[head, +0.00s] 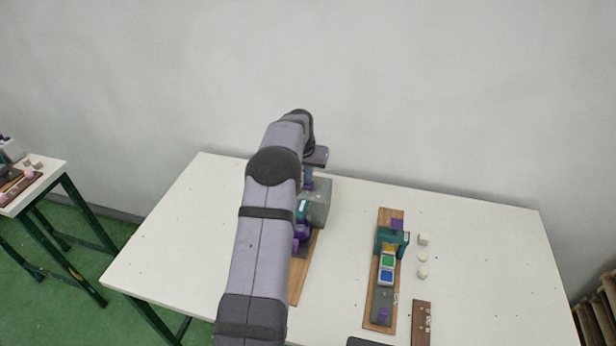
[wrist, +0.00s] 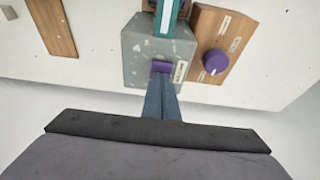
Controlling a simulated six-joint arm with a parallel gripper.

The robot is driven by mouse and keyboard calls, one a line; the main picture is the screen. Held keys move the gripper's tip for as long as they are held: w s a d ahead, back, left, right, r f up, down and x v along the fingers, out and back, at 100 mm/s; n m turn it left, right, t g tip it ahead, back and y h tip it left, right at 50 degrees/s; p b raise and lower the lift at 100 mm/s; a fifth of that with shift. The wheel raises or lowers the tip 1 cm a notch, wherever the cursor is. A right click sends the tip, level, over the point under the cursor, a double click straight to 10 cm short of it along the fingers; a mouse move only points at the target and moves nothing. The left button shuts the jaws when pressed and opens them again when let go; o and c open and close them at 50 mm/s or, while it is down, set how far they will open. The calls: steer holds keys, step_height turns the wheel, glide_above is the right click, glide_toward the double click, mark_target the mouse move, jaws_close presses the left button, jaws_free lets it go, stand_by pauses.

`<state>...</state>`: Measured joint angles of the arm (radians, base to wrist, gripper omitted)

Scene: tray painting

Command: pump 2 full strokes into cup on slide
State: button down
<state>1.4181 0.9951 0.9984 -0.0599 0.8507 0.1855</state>
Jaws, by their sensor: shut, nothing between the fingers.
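My gripper (wrist: 162,88) is shut and empty, its blue-grey fingertips close together. In the wrist view they are at a purple block (wrist: 162,67) on the front of a grey speckled box (wrist: 143,72); I cannot tell whether they touch it. In the head view my gripper (head: 308,186) is over the grey box (head: 322,197). A teal part (wrist: 168,17) runs from that box's far side and also shows in the head view (head: 302,209), with purple parts (head: 301,233) near it. My arm hides much of this station. I cannot make out the cup or its slide clearly.
A wooden box (wrist: 201,37) with a purple knob (wrist: 215,61) stands beside the grey box in the wrist view. Another wooden board (head: 374,312) on the right carries a teal arch (head: 391,238) and coloured squares. Several pale pieces (head: 423,256) lie beside it.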

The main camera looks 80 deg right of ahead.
steer(key=shift+a, duration=0.1)
steer(key=shift+r+p, duration=1.4)
steer(key=shift+r, duration=0.6)
step_height(320, 180, up, 5)
steer(key=p, duration=0.3)
steer(key=shift+p, duration=0.3)
